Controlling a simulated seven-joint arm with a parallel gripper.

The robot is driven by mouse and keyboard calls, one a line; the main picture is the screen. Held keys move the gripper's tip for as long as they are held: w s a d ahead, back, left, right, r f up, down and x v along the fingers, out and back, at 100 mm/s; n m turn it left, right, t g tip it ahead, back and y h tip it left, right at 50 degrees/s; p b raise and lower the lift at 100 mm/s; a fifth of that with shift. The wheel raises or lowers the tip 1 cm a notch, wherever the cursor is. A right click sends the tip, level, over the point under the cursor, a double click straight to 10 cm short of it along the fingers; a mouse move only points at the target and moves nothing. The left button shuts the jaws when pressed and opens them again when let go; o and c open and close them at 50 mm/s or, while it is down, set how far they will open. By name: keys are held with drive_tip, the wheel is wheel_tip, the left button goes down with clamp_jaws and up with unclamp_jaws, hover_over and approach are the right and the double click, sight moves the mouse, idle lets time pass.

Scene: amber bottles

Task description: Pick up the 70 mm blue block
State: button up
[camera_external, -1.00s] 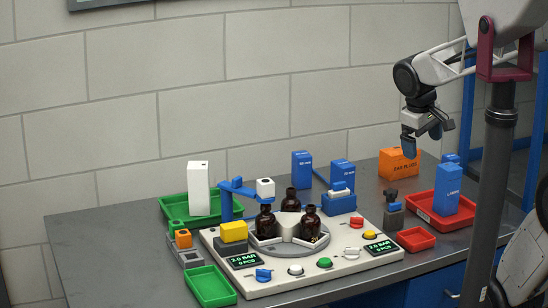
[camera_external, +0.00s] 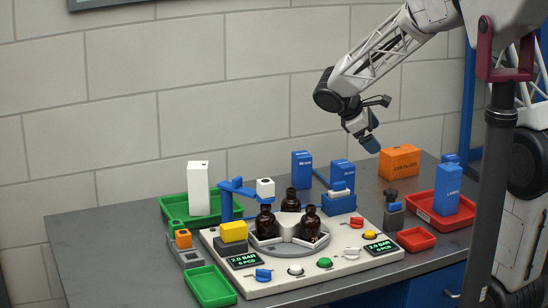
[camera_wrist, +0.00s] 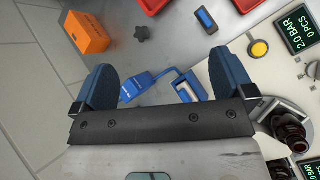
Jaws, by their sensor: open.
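Several blue blocks are in view, and I cannot tell which one is 70 mm. Two upright blue blocks with small white text stand at the back of the bench, a left one (camera_external: 302,165) and a right one (camera_external: 342,174). A larger blue block (camera_external: 447,190) stands in the red tray at the right. My gripper (camera_external: 377,122) is open and empty, high above the back of the bench, right of the two back blocks. In the wrist view a blue block (camera_wrist: 133,88) shows below, between my open fingers (camera_wrist: 175,75).
An orange box (camera_external: 399,161) stands at the back right, near the red tray (camera_external: 425,212). Brown bottles (camera_external: 291,200) stand on the round fixture of a white panel (camera_external: 335,262) with buttons. A blue fixture (camera_external: 339,203) with a white top stands in front of the back blocks.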

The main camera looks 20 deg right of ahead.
drive_tip(key=w+a+f+n+h, duration=0.15)
drive_tip(key=w+f+n, duration=0.25)
drive_tip(key=w+f, duration=0.45)
drive_tip(key=n+t+h, duration=0.2)
drive_tip(key=n+h, duration=0.2)
approach(334, 169)
drive_tip(key=x, duration=0.5)
drive_tip(key=shift+w+a+f, duration=0.1)
drive_tip(key=shift+x, duration=1.3)
drive_tip(key=shift+x, duration=2.6)
drive_tip(key=shift+c, duration=0.3)
